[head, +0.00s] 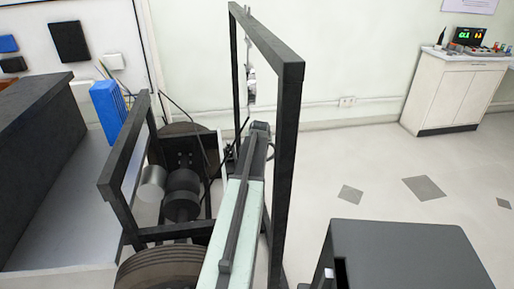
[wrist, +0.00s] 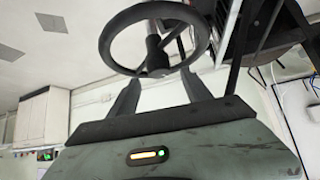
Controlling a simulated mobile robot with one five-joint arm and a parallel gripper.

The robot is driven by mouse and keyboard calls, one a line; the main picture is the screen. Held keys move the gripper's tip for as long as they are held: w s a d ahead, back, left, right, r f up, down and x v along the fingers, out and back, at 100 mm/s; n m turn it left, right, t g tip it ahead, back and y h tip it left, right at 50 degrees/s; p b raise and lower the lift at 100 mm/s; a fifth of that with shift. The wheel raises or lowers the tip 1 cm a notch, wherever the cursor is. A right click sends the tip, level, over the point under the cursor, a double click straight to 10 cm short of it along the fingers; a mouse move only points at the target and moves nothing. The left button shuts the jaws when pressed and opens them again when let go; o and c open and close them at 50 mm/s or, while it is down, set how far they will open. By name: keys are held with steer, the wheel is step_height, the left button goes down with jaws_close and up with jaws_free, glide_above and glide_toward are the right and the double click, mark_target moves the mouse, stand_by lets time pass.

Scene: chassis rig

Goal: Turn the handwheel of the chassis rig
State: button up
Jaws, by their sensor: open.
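In the head view the chassis rig (head: 181,195) shows dark frames, an axle and wheels. The handwheel is mostly hidden there behind my arm and a dark upright frame.
A dark box (head: 400,250) stands at the front right. A white cabinet (head: 455,95) with instruments stands at the back right. The floor between rig and cabinet is clear.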

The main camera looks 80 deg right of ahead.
steer(key=b+x, duration=0.2)
steer(key=x, duration=0.2)
steer(key=shift+d+f, duration=0.15)
steer(key=shift+f, duration=0.2)
steer(key=shift+r, duration=0.15)
